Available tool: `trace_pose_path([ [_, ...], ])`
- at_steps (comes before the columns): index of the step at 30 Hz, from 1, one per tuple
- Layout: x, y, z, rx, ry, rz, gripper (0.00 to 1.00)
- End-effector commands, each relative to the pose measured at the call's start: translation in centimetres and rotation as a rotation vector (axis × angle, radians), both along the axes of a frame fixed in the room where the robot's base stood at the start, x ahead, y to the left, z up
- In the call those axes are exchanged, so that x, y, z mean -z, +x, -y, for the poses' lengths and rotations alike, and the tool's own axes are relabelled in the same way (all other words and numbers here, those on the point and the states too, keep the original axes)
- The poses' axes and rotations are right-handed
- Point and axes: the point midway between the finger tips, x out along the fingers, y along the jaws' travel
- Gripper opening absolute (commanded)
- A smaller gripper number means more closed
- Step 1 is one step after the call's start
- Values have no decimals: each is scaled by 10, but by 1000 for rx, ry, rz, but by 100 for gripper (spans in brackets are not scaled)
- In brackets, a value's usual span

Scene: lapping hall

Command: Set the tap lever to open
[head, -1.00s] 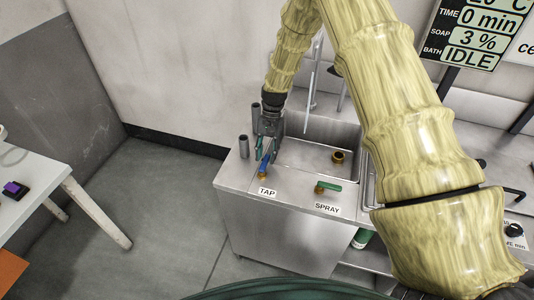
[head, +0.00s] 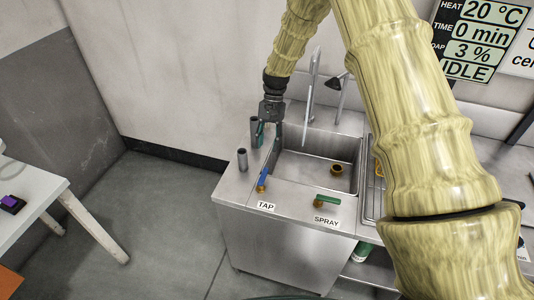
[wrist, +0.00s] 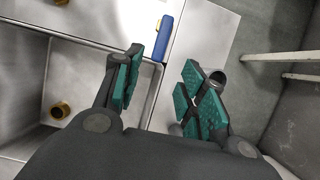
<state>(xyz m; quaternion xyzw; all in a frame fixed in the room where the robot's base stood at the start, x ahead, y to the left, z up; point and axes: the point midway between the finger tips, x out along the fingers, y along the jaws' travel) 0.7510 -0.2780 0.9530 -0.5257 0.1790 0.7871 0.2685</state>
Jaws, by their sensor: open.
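The blue tap lever (head: 264,176) sits on a brass valve behind the TAP label (head: 266,206), on the sink counter's front left. It points back toward the wall, roughly along the basin's left side. In the wrist view the blue lever (wrist: 163,38) lies beyond my fingertips, clear of both. My gripper (head: 268,138) is open and empty, behind the lever in the head view, over the counter by the basin's left edge. Its teal finger pads (wrist: 162,68) stand apart in the wrist view.
The green spray lever (head: 328,200) lies crosswise to the right, behind the SPRAY label (head: 326,221). Two grey cylinders (head: 242,160) stand left of the basin, one close to my gripper. The basin (head: 310,178) holds a brass fitting (head: 337,170). A tall faucet (head: 312,85) rises behind.

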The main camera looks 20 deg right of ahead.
Motion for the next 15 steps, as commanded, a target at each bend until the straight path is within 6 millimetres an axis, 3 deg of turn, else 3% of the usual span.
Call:
trace_pose_path([
  [6,-16,6,4,0,0,0,41],
  [15,-19,6,5,1,0,0,41],
])
